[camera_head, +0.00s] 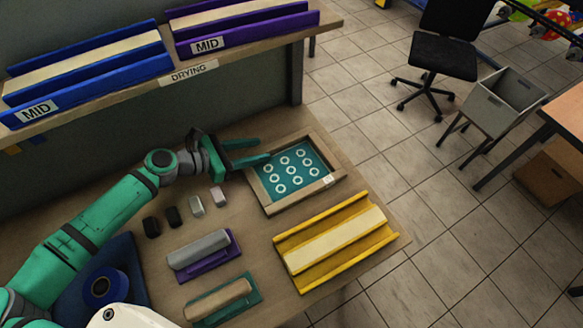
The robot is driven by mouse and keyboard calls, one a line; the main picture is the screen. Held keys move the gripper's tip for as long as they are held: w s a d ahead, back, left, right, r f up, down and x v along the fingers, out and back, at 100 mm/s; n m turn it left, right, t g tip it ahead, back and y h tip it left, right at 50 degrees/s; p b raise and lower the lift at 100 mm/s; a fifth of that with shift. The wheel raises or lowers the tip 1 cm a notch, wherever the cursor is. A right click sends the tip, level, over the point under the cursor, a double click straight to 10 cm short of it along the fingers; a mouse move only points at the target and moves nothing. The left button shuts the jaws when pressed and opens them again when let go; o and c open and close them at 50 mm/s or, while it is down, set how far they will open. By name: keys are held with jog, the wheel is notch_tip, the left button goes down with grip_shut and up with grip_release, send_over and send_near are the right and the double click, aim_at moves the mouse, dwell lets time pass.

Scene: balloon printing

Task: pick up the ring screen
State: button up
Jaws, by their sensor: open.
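The ring screen (294,169) is a wooden-framed teal panel with several white rings. It lies flat on the table near its right side, toward the back. A small white label sits at its lower right corner. My gripper (262,154) reaches in from the left, with its two green fingers open and pointing right. The fingers appear above or beside the upper left edge of the screen's frame. I cannot tell whether they touch it. Nothing shows between the fingers.
A yellow tray (281,256) lies in front of the screen. A purple-based grey block (199,250) and a teal-based beige block (221,300) lie to the left. Several small blocks stand below my wrist. A shelf marked DRYING (188,74) overhangs the back.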

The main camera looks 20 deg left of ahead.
aim_at(277, 144)
jog(key=shift+w+r+x, duration=0.1)
jog(key=shift+r+x, duration=0.05)
jog(key=shift+x, duration=1.2)
jog(key=shift+w+r+x, duration=0.1)
jog(key=shift+x, duration=1.3)
jog(key=shift+a, duration=0.1)
jog(key=shift+c, duration=0.5)
jog(key=shift+w, duration=0.1)
grip_shut()
jog(key=shift+r, duration=0.1)
